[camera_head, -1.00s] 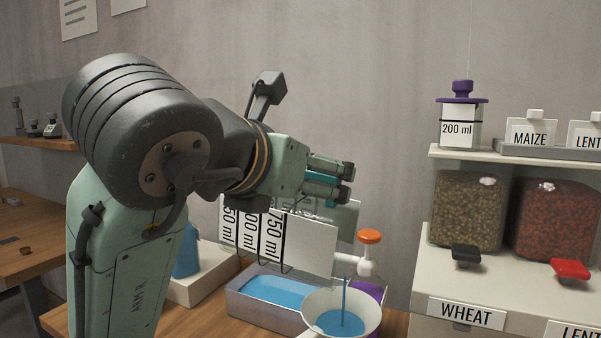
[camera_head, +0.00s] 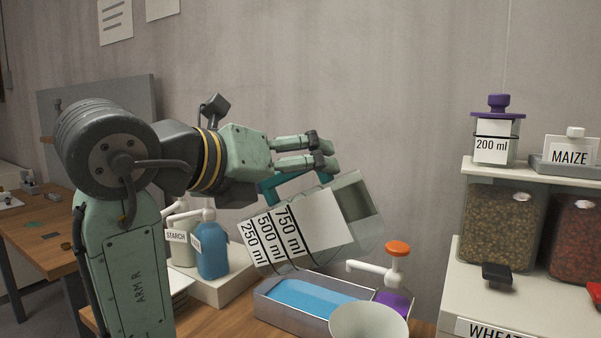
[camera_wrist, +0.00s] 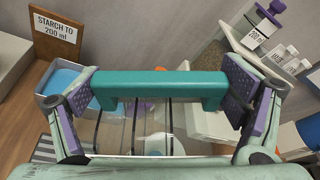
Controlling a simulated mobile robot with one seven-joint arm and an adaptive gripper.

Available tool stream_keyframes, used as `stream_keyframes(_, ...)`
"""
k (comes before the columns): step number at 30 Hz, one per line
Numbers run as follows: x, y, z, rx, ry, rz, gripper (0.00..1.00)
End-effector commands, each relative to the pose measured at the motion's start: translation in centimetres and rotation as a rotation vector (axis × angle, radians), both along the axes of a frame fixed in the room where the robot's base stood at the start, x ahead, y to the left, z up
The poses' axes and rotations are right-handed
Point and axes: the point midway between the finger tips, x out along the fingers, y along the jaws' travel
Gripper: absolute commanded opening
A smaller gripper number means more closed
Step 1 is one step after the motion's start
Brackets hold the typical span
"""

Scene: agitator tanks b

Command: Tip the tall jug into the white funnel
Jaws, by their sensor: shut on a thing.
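The tall jug (camera_head: 318,222) is a clear vessel with a white 250/500/750 ml label and a teal handle (camera_wrist: 160,90). It hangs tilted in the head view, its open end toward the upper right. My gripper (camera_head: 325,154) is shut on the handle, one finger pad at each end in the wrist view. The white funnel (camera_head: 368,322) stands below and right of the jug, apart from it, cut by the bottom edge. No stream of liquid shows between them.
A grey tray of blue liquid (camera_head: 262,306) lies under the jug. An orange-topped white tap (camera_head: 395,262) rises behind the funnel, close to the jug. A blue bottle (camera_head: 213,252) stands left on a white block. Grain bins (camera_head: 500,225) and a shelf stand at the right.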

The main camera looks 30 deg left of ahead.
Motion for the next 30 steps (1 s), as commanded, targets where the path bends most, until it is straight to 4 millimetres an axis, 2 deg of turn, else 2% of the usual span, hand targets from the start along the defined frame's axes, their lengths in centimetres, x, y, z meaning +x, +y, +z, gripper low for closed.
stream_keyframes(3, 0.1, 1.0, 0.3, -0.164, 0.005, -0.003, 0.29)
stream_keyframes(8, 0.1, 1.7, 0.3, -0.291, 0.011, -0.001, 0.29)
stream_keyframes(11, 0.1, 1.8, -0.3, -0.363, 0.012, -0.002, 0.29)
stream_keyframes(18, 0.1, 1.9, -1.8, -0.661, 0.021, -0.003, 0.29)
stream_keyframes(23, 0.0, 1.8, -2.0, -0.724, 0.023, -0.002, 0.29)
stream_keyframes(30, 0.0, 1.0, -4.1, -0.880, 0.028, -0.002, 0.29)
